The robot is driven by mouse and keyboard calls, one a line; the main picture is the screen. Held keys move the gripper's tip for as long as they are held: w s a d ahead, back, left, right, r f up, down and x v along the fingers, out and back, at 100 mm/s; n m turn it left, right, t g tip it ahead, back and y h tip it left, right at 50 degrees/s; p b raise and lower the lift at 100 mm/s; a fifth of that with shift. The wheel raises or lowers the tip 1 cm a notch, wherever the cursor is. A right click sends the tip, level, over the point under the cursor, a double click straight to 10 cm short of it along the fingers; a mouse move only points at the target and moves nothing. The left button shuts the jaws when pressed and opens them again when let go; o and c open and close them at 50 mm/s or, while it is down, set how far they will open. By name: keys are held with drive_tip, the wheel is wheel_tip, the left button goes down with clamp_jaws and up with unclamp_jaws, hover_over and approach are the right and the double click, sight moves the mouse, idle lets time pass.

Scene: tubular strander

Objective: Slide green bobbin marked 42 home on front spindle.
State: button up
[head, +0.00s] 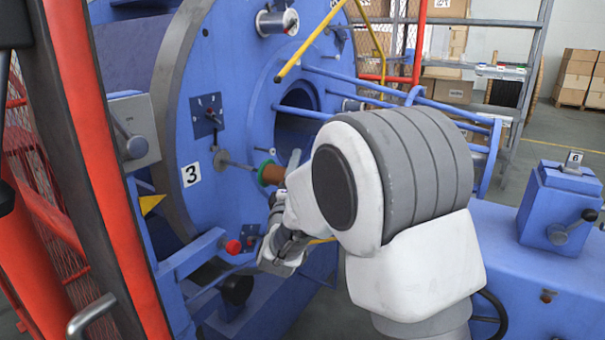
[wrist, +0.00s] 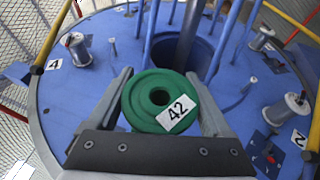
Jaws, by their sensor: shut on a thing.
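A green bobbin (wrist: 143,113) with a white label marked 42 sits between the two fingers of my gripper (wrist: 159,75) in the wrist view, its round hole facing the camera. In the head view the bobbin (head: 271,173) shows a green flange and a brown wound body. My gripper (head: 293,167) is shut on it, partly hidden behind my arm. The front spindle (head: 238,165) is a thin grey rod on the blue disc, near the 3 label. The bobbin is in line with its free end; I cannot tell whether the rod enters the hole. The bobbin hides this spindle in the wrist view.
The blue disc (head: 210,75) carries other bobbins, one at the top (head: 277,20), and a central opening (wrist: 200,52) with blue bars. A yellow bar (head: 312,43) crosses above the bobbin. A red post (head: 88,150) stands at left; a blue machine block (head: 560,205) is at right.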

drive_tip(key=w+a+p, duration=0.3)
drive_tip(key=w+a, duration=0.4)
drive_tip(key=a, duration=0.4)
drive_tip(key=shift+w+a+p, duration=0.25)
drive_tip(key=shift+w+p, duration=0.05)
drive_tip(key=shift+w, duration=0.05)
idle(2.1)
drive_tip(key=o, duration=1.4)
drive_tip(key=shift+o, duration=0.4)
drive_tip(key=shift+s, duration=0.1)
approach(248, 167)
drive_tip(key=x, duration=0.4)
drive_tip(key=shift+w+a+f, duration=0.15)
drive_tip(key=shift+w+f, duration=0.1)
